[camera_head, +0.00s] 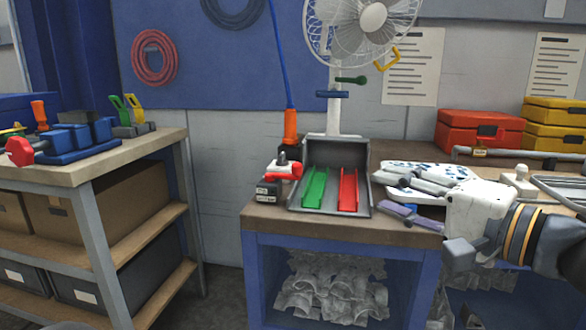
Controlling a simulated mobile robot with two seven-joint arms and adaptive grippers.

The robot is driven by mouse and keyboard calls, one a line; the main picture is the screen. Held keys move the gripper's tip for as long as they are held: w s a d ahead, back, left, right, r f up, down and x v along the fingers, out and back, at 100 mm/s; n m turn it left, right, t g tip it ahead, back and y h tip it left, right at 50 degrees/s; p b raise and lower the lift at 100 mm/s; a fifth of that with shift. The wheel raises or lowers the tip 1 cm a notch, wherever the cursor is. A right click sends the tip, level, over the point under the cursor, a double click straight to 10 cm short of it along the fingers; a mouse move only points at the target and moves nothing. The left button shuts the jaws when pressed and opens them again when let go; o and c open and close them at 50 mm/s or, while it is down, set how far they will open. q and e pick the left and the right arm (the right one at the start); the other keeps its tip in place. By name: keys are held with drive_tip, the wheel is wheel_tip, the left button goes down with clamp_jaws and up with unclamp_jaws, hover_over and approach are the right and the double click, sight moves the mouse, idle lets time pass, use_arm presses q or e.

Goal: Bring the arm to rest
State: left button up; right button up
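My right arm comes in from the lower right, with a dark link, gold rings and a pale wrist. My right gripper (400,192) points left over the right part of the workbench (400,233). Its pale grey parts overlap white, blue-marked things behind it, so its finger gap is not clear. I see nothing clearly held in it. My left gripper is not in view.
A grey tray (334,152) with a green strip (315,188) and a red strip (348,190) stands left of the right gripper. A fan (362,22) stands behind it. Red (480,132) and yellow cases (552,138) sit at the back right. A side shelf (120,152) stands left.

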drive_tip(key=s+a+f+n+g+h+p, duration=0.1)
drive_tip(key=s+a+f+g, duration=0.15)
drive_tip(key=f, duration=0.65)
drive_tip(key=s+a+f+g+h, duration=0.1)
drive_tip(key=s+a+f+g, duration=0.2)
drive_tip(key=f, duration=0.6)
drive_tip(key=s+a+f+n+g+h+p, duration=0.15)
drive_tip(key=s+f+g, duration=0.25)
drive_tip(key=s+f, duration=0.55)
drive_tip(key=s+d+f+n+g+h+p, duration=0.1)
drive_tip(key=s+d+f+n+g+h, duration=0.15)
drive_tip(key=s+f, duration=0.75)
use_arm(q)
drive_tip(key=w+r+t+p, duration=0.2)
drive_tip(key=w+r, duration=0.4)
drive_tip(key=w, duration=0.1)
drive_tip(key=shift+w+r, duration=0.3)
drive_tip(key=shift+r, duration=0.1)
use_arm(e)
drive_tip(key=s+d+n+g+h, duration=0.1)
drive_tip(key=s+d+g+h, duration=0.1)
drive_tip(key=s+d, duration=0.4)
drive_tip(key=s+d+n+g+h, duration=0.2)
drive_tip(key=s+d, duration=0.4)
drive_tip(key=s, duration=0.6)
drive_tip(key=shift+d+f+n+h, duration=0.2)
drive_tip(key=shift+f+n+h, duration=0.1)
drive_tip(key=shift+f+h, duration=0.15)
